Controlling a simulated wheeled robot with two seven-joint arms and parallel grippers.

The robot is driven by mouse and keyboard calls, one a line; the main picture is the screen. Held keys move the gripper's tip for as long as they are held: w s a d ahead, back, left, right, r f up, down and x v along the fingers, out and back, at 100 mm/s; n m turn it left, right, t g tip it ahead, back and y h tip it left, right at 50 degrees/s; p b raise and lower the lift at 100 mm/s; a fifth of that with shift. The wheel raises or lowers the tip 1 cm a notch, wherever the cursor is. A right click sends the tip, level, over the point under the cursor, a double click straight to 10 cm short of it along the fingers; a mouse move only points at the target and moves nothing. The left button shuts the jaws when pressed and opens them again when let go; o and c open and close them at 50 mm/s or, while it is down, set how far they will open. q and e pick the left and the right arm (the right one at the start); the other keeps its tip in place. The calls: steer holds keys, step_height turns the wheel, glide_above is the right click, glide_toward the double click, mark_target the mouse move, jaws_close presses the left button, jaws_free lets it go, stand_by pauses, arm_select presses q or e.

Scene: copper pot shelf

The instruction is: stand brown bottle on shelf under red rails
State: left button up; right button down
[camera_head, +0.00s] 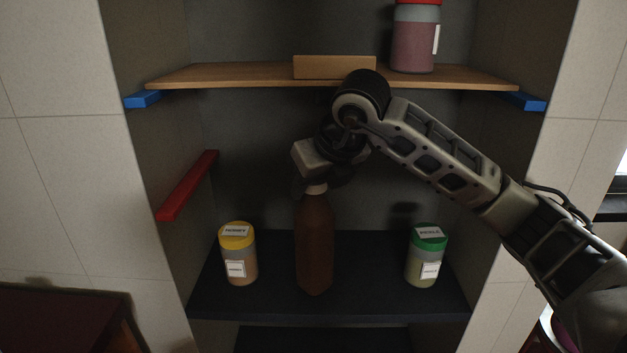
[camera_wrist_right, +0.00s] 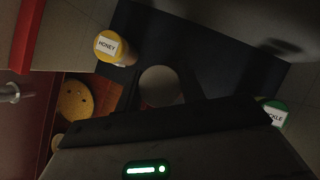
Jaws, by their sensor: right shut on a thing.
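The brown bottle (camera_head: 314,245) is upright at the dark lower shelf (camera_head: 345,302), between two jars in the head view. Whether its base touches the shelf I cannot tell. My right gripper (camera_head: 315,186) is shut on the bottle's top from above. In the right wrist view the bottle's pale round cap (camera_wrist_right: 159,86) shows at the gripper's edge. A red rail (camera_head: 188,186) is on the left wall above this shelf; a red strip also shows in the right wrist view (camera_wrist_right: 27,35). A right-hand red rail is not visible. My left gripper is not in view.
A yellow-lidded honey jar (camera_head: 238,254) stands left of the bottle and a green-lidded pickle jar (camera_head: 427,256) right. Above, a wooden shelf (camera_head: 230,76) on blue rails (camera_head: 142,99) holds a red-lidded jar (camera_head: 415,40) and a tan block (camera_head: 333,67).

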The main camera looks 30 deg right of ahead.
steer(key=shift+f, duration=0.2)
steer(key=c, duration=0.9)
jaws_free()
steer(key=shift+o, duration=0.2)
steer(key=shift+r, duration=0.1)
